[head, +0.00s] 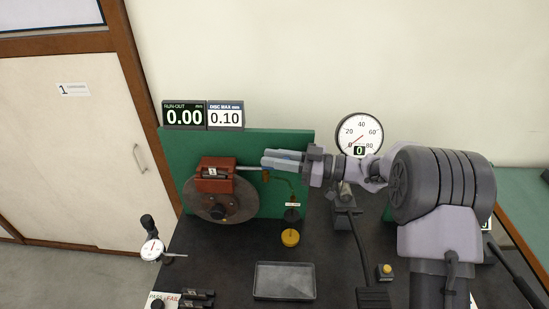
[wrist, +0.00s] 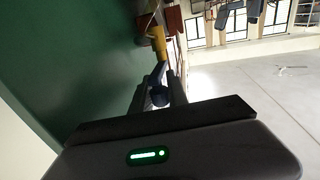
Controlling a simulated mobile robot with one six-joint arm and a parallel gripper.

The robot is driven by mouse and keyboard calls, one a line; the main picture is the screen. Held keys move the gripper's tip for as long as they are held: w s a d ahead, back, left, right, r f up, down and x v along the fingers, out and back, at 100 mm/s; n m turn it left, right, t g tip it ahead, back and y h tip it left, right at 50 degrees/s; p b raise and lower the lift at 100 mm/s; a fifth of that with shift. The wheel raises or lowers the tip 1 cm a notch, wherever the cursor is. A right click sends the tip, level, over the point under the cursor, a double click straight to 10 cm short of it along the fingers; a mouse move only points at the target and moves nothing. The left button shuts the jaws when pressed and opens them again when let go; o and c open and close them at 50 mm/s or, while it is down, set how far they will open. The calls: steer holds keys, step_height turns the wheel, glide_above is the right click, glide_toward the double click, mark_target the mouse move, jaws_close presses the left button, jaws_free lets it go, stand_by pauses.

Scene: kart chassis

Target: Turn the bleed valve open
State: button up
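The red brake caliper (head: 216,176) sits over the grey disc (head: 222,200) in front of the green panel (head: 176,150). A small orange-yellow fitting (head: 265,176) shows just below my fingertips, right of the caliper. My gripper (head: 265,160) reaches in from the right, level with the caliper top. In the wrist view, a yellow part (wrist: 158,42) and a dark blue, round-ended piece (wrist: 158,88) lie in line with the space between my fingers (wrist: 158,75). The blue piece may be the bleed valve's lever. I cannot tell whether the fingers touch it.
A pressure gauge (head: 359,136) reading 0 stands behind my arm. Below are a yellow-capped part (head: 290,238), a grey tray (head: 285,265), a dial indicator (head: 152,248) and a yellow button box (head: 385,271). Two displays (head: 203,114) stand above the panel.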

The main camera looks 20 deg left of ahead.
steer(key=o, duration=0.4)
steer(key=shift+a, duration=0.1)
steer(key=shift+c, duration=0.2)
steer(key=d+p, duration=0.4)
steer(key=d, duration=1.3)
steer(key=shift+w+d, duration=0.25)
steer(key=shift+w, duration=0.2)
